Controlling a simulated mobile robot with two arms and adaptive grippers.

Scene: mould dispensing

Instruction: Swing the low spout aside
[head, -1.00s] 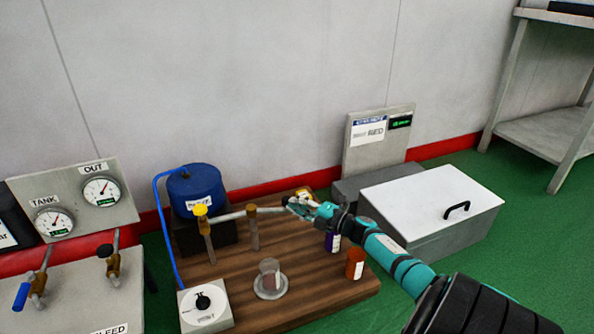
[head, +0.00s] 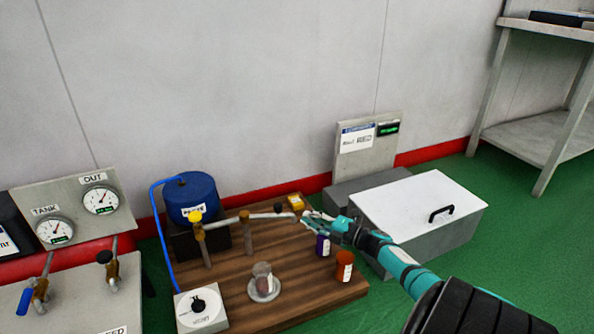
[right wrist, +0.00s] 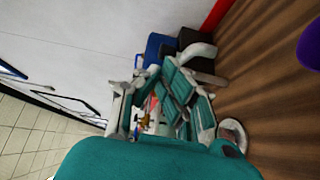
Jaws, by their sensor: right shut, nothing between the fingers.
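The low spout (head: 268,216) is a thin grey pipe. It runs level to the right from the brass fitting with a yellow knob (head: 195,217), past a brass post (head: 246,232), over the wooden board. A dark knob (head: 278,207) shows near its free end. My right gripper (head: 307,215) is shut and empty beside that free end; whether it touches the pipe I cannot tell. In the right wrist view the teal and grey fingers (right wrist: 172,100) fill the middle. My left gripper is not in view.
A clear cup (head: 263,279) stands on the wooden board (head: 235,265) below the spout. Purple (head: 323,244) and orange (head: 344,266) bottles stand close under my right arm. A blue tank (head: 191,196) is behind the fitting. A white-lidded box (head: 418,205) is at the right.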

